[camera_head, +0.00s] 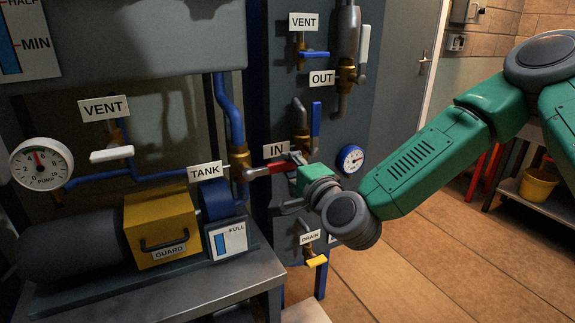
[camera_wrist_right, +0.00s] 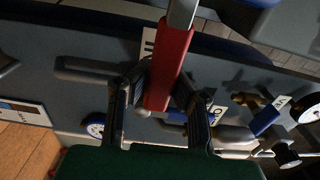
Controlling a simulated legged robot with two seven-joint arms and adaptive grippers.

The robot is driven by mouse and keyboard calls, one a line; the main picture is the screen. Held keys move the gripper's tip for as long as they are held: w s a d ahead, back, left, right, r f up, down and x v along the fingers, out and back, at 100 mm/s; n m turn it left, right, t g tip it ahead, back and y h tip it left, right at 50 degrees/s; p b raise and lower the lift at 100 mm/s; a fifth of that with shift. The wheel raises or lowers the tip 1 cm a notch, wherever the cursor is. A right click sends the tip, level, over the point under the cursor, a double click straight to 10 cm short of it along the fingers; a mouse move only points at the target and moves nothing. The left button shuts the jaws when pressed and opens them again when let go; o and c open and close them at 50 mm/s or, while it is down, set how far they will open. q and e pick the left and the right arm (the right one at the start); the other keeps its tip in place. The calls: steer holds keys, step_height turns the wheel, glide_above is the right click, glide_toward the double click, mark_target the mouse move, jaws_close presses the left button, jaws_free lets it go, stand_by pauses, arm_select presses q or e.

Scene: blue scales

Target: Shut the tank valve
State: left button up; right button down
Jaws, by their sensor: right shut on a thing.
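The tank valve is a brass body (camera_head: 239,163) beside the TANK label (camera_head: 205,171), below a vertical blue pipe. Its red lever (camera_head: 266,169) points right, roughly level, away from the brass body. My right gripper (camera_head: 294,165) is at the lever's outer end and shut on it. In the right wrist view the red lever (camera_wrist_right: 172,65) runs down between the two fingers of the gripper (camera_wrist_right: 157,95). The fingers hide part of the lever's end in the head view. My left gripper is out of view.
The IN valve's blue lever (camera_head: 315,119) stands upright just above my right gripper. The yellow DRAIN lever (camera_head: 317,261) is below it. A VENT valve with a white lever (camera_head: 112,154) and a yellow guard box (camera_head: 160,229) are left. Open floor (camera_head: 440,265) lies right.

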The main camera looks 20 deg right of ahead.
steer(key=shift+s+f, duration=0.25)
steer(key=shift+f, duration=0.3)
steer(key=c, duration=1.4)
jaws_free()
steer(key=shift+o, duration=0.2)
steer(key=shift+d+r, duration=0.2)
steer(key=shift+r, duration=0.05)
steer(key=shift+s, duration=0.1)
steer(key=s, duration=0.7)
steer(key=shift+s+d, duration=0.15)
steer(key=shift+s, duration=0.05)
steer(key=shift+f, duration=0.1)
